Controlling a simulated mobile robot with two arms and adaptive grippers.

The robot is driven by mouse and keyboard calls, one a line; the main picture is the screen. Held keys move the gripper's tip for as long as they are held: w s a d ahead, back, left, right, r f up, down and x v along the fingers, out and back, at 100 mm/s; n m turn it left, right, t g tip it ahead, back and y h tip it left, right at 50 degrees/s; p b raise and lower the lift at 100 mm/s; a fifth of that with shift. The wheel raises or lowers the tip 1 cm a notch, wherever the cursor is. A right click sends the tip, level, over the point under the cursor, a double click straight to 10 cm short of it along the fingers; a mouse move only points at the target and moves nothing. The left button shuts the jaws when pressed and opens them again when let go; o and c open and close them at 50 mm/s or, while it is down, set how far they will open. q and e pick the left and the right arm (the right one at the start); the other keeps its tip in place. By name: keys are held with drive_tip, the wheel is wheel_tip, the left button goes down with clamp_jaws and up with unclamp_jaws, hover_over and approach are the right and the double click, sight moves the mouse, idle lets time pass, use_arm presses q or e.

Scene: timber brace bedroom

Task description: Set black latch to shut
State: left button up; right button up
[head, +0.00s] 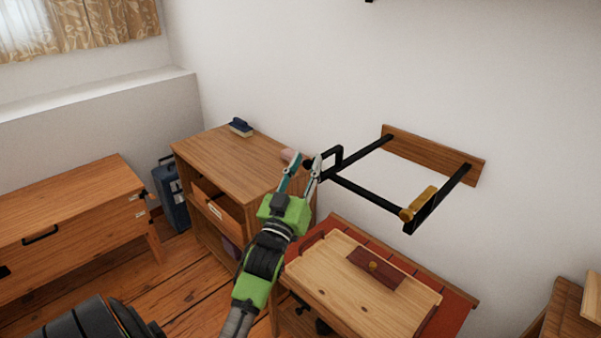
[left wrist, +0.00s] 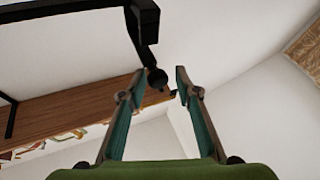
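The black latch (head: 337,160) is a bent black bar with a round knob, at the left front corner of a black frame fixed to a wooden wall board (head: 430,155). In the left wrist view the latch (left wrist: 147,25) hangs in from the top, its knob just beyond the fingertips. My left gripper (head: 307,159) is open and empty, its fingers pointing up at the knob. The knob lies between or just past the tips (left wrist: 160,84); I cannot tell whether they touch it. My right gripper is not in view.
A brass-coloured latch piece (head: 418,204) sits at the frame's right front corner. Below stands a desk with a light wooden lid (head: 345,285). A wooden cabinet (head: 235,160) carries a brush-like item (head: 240,127). A wooden chest (head: 70,215) stands at left.

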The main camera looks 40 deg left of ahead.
use_arm(q)
drive_tip(key=v, duration=1.2)
drive_tip(key=shift+a+f, duration=0.1)
